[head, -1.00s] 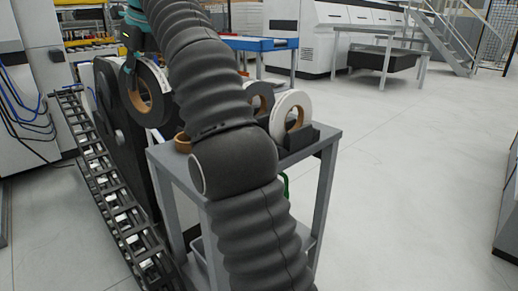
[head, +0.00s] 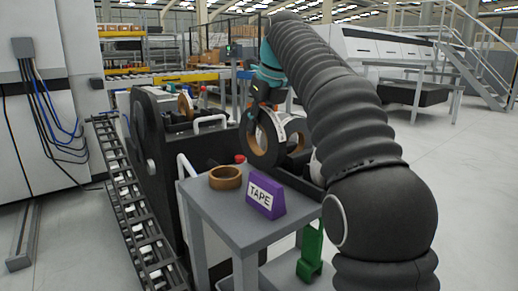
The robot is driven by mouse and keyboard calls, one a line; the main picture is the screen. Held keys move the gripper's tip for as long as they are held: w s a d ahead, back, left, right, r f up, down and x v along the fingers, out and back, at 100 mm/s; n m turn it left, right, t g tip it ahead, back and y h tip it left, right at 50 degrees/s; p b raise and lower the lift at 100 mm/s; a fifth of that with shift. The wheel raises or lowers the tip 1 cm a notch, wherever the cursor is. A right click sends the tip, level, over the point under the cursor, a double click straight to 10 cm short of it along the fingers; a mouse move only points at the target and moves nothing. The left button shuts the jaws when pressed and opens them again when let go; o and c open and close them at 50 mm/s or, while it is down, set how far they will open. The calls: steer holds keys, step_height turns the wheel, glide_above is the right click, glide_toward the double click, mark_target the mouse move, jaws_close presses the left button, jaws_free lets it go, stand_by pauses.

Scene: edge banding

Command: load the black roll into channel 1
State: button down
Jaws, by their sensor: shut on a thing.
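The black roll (head: 258,150), a dark ring with a brown core, hangs upright from my gripper (head: 263,104) in the middle of the head view. My gripper is shut on the upper part of its ring. The roll appears above the far side of the grey cart, in front of a dark rack; whether it touches anything there, I cannot tell. The black feeding machine (head: 150,125) stands to the left, with another brown-cored roll (head: 185,104) on it. No channel number is readable.
The grey cart (head: 222,208) carries a brown tape ring (head: 225,177) and a purple TAPE sign (head: 265,196). A green object (head: 311,252) is lower down. Open floor (head: 460,185) lies at the right.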

mark_target(269, 111)
steer(key=shift+f+b, duration=1.05)
steer(key=shift+f, duration=1.65)
steer(key=shift+f, duration=0.1)
steer(key=c, duration=1)
jaws_free()
steer(key=p+v, duration=0.2)
steer(key=v, duration=0.8)
steer(key=shift+p, duration=0.4)
steer(key=shift+v, duration=1.05)
